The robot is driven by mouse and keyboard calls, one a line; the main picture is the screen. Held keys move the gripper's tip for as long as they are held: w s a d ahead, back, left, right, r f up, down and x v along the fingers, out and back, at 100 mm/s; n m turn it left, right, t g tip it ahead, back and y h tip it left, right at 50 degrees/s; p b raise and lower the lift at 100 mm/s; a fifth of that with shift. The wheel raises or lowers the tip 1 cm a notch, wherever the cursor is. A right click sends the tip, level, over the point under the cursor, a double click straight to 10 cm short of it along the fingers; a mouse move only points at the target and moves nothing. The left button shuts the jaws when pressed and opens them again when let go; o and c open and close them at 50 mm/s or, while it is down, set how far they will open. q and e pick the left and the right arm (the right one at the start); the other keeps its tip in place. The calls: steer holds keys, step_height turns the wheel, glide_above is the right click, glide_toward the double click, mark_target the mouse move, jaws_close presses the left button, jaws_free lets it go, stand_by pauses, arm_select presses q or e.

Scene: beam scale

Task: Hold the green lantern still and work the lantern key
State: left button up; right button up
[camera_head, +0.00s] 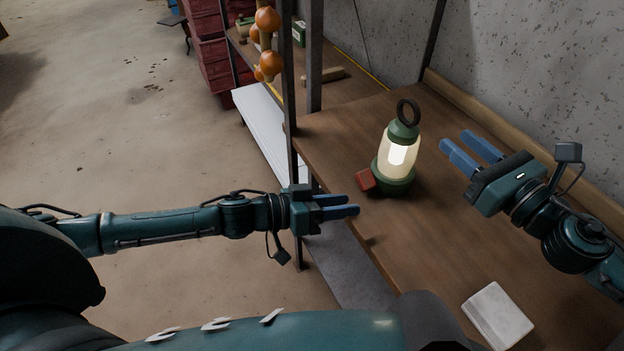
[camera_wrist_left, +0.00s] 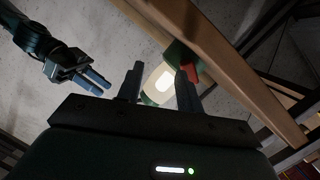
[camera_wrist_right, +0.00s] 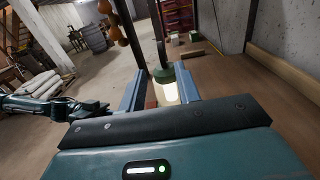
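The green lantern (camera_head: 398,158) stands upright on the wooden table, its glass glowing and a dark ring on top. A red key (camera_head: 366,180) sticks out low on its left side. My left gripper (camera_head: 358,205) is open and empty, left of and nearer than the lantern, by the table's edge. My right gripper (camera_head: 458,140) is open and empty to the lantern's right, fingers pointing toward it. The left wrist view shows the lantern (camera_wrist_left: 160,82) and red key (camera_wrist_left: 190,72) beyond the fingers. The right wrist view shows the lantern (camera_wrist_right: 167,85) between the fingers, its base hidden.
A white block (camera_head: 498,315) lies at the table's front right. A metal post (camera_head: 289,90) rises at the table's left edge. Orange round things (camera_head: 268,45) hang near a back shelf. Red crates (camera_head: 212,60) stand behind. The table between lantern and block is clear.

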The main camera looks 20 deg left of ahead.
mark_target(419, 109)
arm_select(q)
steer(key=w+a+r, duration=0.1)
steer(key=w+a, duration=0.2)
steer(key=a, duration=0.3)
steer(key=shift+w+a+n+g+y, duration=0.2)
steer(key=shift+n+g+y, duration=0.1)
steer(key=shift+n+g, duration=0.1)
arm_select(e)
steer(key=x, duration=1.3)
steer(key=shift+w, duration=0.1)
steer(key=shift+c, duration=0.4)
jaws_close()
steer(key=shift+c, duration=1.2)
jaws_free()
jaws_close()
arm_select(q)
steer(key=shift+c, duration=0.2)
